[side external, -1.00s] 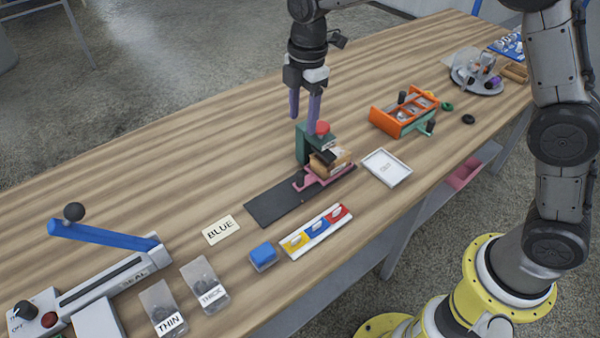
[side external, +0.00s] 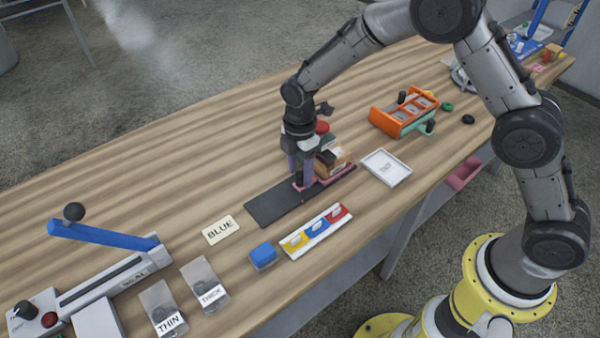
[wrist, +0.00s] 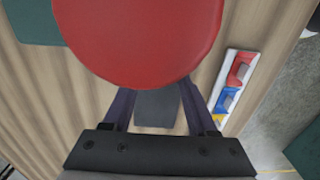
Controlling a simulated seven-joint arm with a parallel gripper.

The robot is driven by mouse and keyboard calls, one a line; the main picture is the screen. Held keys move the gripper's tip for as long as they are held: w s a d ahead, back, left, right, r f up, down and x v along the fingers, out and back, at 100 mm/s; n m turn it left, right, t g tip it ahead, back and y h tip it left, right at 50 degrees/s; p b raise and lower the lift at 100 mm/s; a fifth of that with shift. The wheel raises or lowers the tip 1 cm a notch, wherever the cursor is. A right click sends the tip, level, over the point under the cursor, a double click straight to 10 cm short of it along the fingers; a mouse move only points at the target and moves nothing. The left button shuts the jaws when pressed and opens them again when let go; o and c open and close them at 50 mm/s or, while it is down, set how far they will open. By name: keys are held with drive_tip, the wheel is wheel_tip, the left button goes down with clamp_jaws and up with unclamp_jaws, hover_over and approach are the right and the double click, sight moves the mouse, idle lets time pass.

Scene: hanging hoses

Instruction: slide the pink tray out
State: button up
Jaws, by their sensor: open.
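The pink tray (side external: 340,174) lies at the right end of a dark mat, under a green press with a red knob (side external: 322,127). A tan block (side external: 334,157) sits on the tray. My gripper (side external: 301,180) points down with its purple fingers low at the tray's left end, where the handle is. The fingers hide most of the handle. In the wrist view my open gripper (wrist: 158,110) has its fingers apart, with part of the dark mat between them. The red knob (wrist: 140,40) covers much of that view, and the tray cannot be made out there.
The dark mat (side external: 270,207) is bare to the left of the tray. A white dish (side external: 387,167), an orange-framed rack (side external: 405,110), a colored three-slot strip (side external: 316,231), a blue block (side external: 263,256) and a BLUE card (side external: 220,230) stand around it.

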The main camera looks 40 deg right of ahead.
drive_tip(key=shift+f, duration=0.55)
clamp_jaws()
idle(1.1)
